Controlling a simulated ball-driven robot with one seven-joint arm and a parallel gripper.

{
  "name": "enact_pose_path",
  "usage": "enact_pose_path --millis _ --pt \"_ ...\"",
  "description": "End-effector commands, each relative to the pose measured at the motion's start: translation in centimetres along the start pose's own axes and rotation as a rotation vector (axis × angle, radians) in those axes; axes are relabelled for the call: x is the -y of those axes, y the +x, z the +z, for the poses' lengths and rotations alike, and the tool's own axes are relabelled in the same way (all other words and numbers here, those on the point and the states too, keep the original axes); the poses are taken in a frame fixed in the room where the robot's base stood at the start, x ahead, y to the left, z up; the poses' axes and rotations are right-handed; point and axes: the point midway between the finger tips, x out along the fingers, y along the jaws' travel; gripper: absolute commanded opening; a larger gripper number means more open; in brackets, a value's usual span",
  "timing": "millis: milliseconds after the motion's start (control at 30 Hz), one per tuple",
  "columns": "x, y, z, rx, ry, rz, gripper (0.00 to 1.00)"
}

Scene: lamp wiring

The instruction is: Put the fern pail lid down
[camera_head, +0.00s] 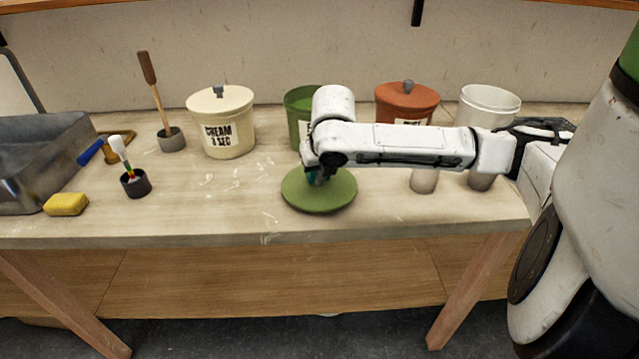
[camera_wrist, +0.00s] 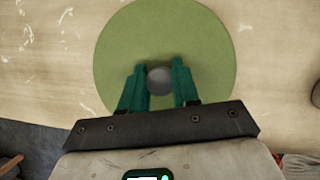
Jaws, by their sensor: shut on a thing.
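The fern pail lid (camera_head: 320,197) is a round green disc near the front middle of the bench. It lies level at or just above the bench top; I cannot tell whether it touches. My gripper (camera_head: 320,177) is over its centre, pointing down. In the wrist view, the teal fingers of my gripper (camera_wrist: 159,80) are shut on the grey knob of the lid (camera_wrist: 115,50). The green fern pail (camera_head: 297,104) stands at the back of the bench, partly hidden behind my arm, and its top looks open.
A cream pail (camera_head: 228,135) with its lid on stands left of the green pail. A rust pail (camera_head: 405,100) with a lid and a white open pail (camera_head: 488,105) stand right. A yellow sponge (camera_head: 66,204), dark cup (camera_head: 135,186) and metal basin (camera_head: 40,165) are left. The bench (camera_head: 240,200) left of the lid is clear.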

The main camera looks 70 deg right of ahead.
Motion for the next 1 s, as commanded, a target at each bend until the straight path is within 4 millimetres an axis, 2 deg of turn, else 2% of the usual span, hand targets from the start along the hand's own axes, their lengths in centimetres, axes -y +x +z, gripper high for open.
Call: enact_pose_path --millis 33,67,433,467,500,733,1000 --pt "0.01 0.95 -0.39 0.001 0.001 0.0 0.0" --pt "0.02 1.06 -0.43 0.001 0.001 0.0 0.0" --pt "0.02 1.15 -0.5 0.0 0.001 0.0 0.0" --pt "0.02 1.16 -0.51 0.0 0.001 0.0 0.31" --pt "0.02 1.09 -0.48 0.0 0.001 0.0 0.35" --pt "0.02 1.09 -0.48 0.0 0.001 0.0 0.56" --pt "0.02 0.82 -0.36 0.001 0.001 0.0 0.56"
